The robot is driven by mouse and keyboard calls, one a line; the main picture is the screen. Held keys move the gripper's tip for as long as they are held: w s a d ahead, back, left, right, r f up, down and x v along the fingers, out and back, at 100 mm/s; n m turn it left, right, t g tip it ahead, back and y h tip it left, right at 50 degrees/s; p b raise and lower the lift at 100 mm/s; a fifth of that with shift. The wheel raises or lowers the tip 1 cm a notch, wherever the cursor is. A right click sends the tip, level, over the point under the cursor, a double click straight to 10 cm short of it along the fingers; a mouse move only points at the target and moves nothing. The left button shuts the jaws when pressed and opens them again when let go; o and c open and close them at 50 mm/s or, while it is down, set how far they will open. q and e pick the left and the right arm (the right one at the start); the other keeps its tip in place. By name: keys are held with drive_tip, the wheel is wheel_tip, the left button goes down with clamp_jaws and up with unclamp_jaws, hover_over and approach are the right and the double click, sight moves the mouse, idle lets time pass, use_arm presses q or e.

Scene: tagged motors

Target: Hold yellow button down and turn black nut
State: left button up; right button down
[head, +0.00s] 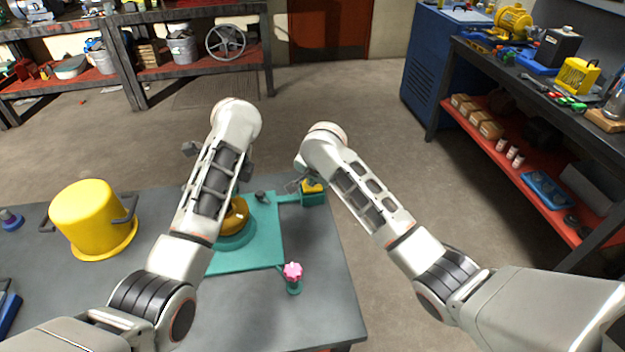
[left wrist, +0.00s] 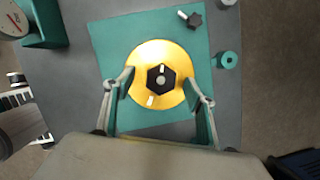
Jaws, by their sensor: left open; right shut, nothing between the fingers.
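The black nut (left wrist: 161,79) is hexagonal and sits at the middle of a round golden-yellow disc (left wrist: 145,60) on a teal plate (left wrist: 115,42). My left gripper (left wrist: 161,84) is open, with one finger on each side of the nut over the disc; contact with the nut is not visible. In the head view the disc (head: 238,214) is partly behind my left arm. The yellow button (head: 313,187) sits on a teal box (head: 314,200) at the plate's far right corner. My right gripper (head: 296,184) is shut and empty beside the button; I cannot tell if they touch.
A big yellow pot (head: 90,218) stands on the grey table (head: 325,300) at left. A pink knob (head: 292,270) on a teal stand is near the plate's right corner. A dark knob (left wrist: 190,18) lies on the plate. The table's right edge is close by.

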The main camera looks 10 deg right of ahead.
use_arm(q)
drive_tip(key=m, duration=0.2)
drive_tip(key=m+t, duration=0.1)
drive_tip(key=m, duration=0.1)
drive_tip(key=m+h, duration=0.1)
drive_tip(key=m, duration=0.1)
drive_tip(key=shift+a+t, duration=0.3)
drive_tip(key=shift+a, duration=0.05)
drive_tip(key=m+h, duration=0.1)
drive_tip(key=m, duration=0.3)
drive_tip(key=shift+a, duration=0.1)
drive_tip(key=m+h, duration=0.1)
drive_tip(key=m, duration=0.2)
drive_tip(key=shift+s+m+t, duration=0.1)
drive_tip(key=shift+m+t, duration=0.2)
drive_tip(key=shift+r, duration=0.2)
